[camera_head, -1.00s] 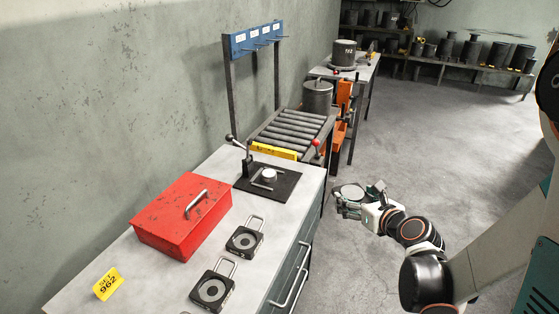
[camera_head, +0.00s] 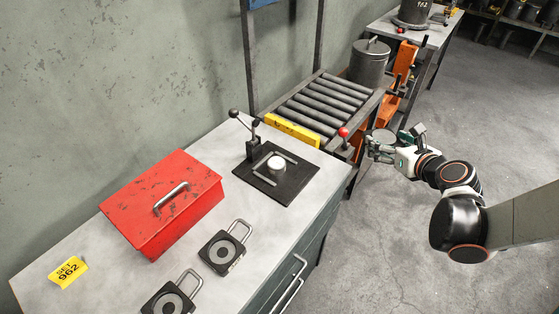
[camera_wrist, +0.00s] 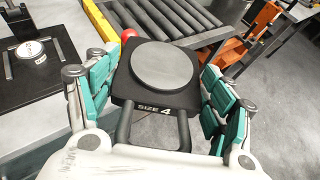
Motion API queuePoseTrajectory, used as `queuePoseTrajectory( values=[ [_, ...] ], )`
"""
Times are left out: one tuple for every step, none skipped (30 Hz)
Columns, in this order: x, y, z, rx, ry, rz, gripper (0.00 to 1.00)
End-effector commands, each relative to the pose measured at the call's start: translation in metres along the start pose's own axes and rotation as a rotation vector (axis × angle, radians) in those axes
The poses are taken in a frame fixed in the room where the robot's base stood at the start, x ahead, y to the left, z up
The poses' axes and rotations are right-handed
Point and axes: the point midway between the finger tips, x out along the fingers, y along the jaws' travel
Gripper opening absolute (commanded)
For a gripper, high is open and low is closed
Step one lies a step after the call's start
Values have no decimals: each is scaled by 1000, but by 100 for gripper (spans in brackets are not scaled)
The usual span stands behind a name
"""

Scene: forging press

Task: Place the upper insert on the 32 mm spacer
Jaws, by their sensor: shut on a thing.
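In the wrist view the teal fingers stand either side of the handle. The held insert is over the floor, right of the bench's far corner. A short white-topped cylinder, which looks like the spacer (camera_head: 277,162), stands upright on a black base plate (camera_head: 290,187) between two thin bars. It also shows at the wrist view's left (camera_wrist: 32,52); its marking is too small to read.
The bench (camera_head: 112,182) holds a red toolbox (camera_head: 165,205), two black handled ring inserts (camera_head: 223,251) and a yellow SET 962 card (camera_head: 68,271). A lever (camera_head: 252,143) rises beside the base plate.

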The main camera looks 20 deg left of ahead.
Motion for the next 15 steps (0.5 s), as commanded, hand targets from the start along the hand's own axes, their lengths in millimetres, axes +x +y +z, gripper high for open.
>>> queuePoseTrajectory(
  values=[
    [10,17,8,-17,0,44,8],
    [16,26,12,-27,2,70,8],
    [23,38,18,-42,3,104,8],
    [28,49,23,-53,4,131,8],
    [33,58,28,-63,5,157,8],
    [39,72,34,-80,6,192,8],
    [44,83,39,-90,7,219,8],
    [47,93,44,-100,6,244,8],
    [52,108,50,-117,7,280,8],
    [55,118,55,-127,7,305,8],
    [58,129,59,-138,6,330,8],
    [61,143,66,-153,5,365,8],
    [63,154,70,-163,4,390,8],
    [65,164,75,-174,3,414,8],
    [67,179,81,-188,2,446,8]
  ],
)
